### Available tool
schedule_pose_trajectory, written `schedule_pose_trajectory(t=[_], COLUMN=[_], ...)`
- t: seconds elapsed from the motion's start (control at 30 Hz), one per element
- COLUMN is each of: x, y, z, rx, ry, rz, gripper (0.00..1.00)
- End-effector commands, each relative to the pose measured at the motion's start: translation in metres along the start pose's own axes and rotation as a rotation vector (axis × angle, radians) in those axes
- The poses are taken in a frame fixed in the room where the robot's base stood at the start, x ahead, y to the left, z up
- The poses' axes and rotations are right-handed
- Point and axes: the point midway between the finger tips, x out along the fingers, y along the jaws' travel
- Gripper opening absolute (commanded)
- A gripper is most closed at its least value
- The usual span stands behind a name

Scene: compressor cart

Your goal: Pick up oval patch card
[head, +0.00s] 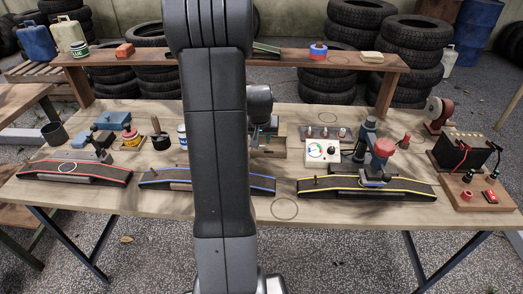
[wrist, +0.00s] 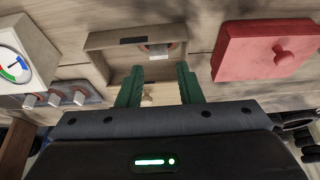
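In the wrist view, an open wooden box or drawer (wrist: 95,50) with a small round knob on its near side lies just beyond my fingertips. A small pale piece with an orange-brown patch (wrist: 158,50) is inside, against the far right part. It may be the oval patch card, but its shape is partly hidden and I cannot tell. My gripper (wrist: 160,70) has two green fingers, apart, with nothing seen between them. The fingertips overlap the near part of the box in the picture. In the head view, my arm hides most of this area.
A red lid-like block (wrist: 270,50) with a knob is right of the box in the wrist view. A dial box (wrist: 22,52) is to the left.

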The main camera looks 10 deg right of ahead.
Motion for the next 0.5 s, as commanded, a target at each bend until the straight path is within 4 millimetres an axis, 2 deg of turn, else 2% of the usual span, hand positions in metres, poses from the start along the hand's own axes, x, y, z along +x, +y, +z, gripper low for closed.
schedule_pose_trajectory(t=[0.2, 0.33, 0.5], x=[0.032, 0.041, 0.042], y=[0.001, 0.001, 0.001], z=[0.005, 0.004, 0.004], rx=[0.0, 0.0, 0.0], ry=[-0.005, -0.003, -0.002], rz=[0.0, 0.0, -0.001], gripper=[0.33, 0.33, 0.33])
